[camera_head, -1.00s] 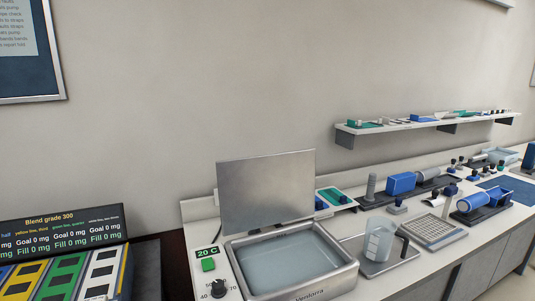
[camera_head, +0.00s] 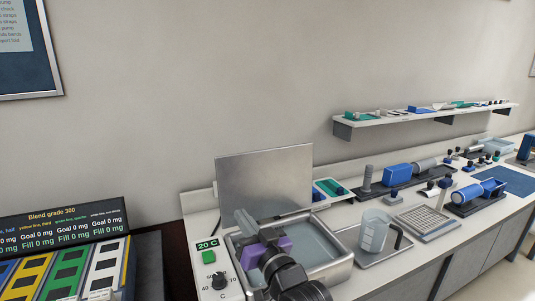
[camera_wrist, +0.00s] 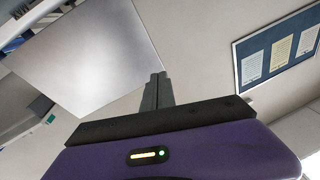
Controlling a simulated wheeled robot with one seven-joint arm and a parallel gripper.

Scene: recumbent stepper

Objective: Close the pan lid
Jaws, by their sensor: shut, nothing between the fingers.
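The pan lid (camera_head: 264,178) is a flat grey metal panel standing upright at the back of the water-filled pan (camera_head: 340,270). The pan is open. My gripper (camera_head: 243,218) is over the left part of the pan, in front of the lid's lower left part in the head view. Its fingers are together and empty. In the wrist view the lid (camera_wrist: 85,55) fills the upper left, and my gripper (camera_wrist: 158,78) points up beside its edge. I cannot tell whether the fingers touch the lid.
A control panel with a green display (camera_head: 207,244) and a dial (camera_head: 220,281) is left of the pan. A clear jug (camera_head: 374,232) stands on a tray to the right. A shelf (camera_head: 430,120) hangs on the back wall. A dosing display (camera_head: 65,228) is at far left.

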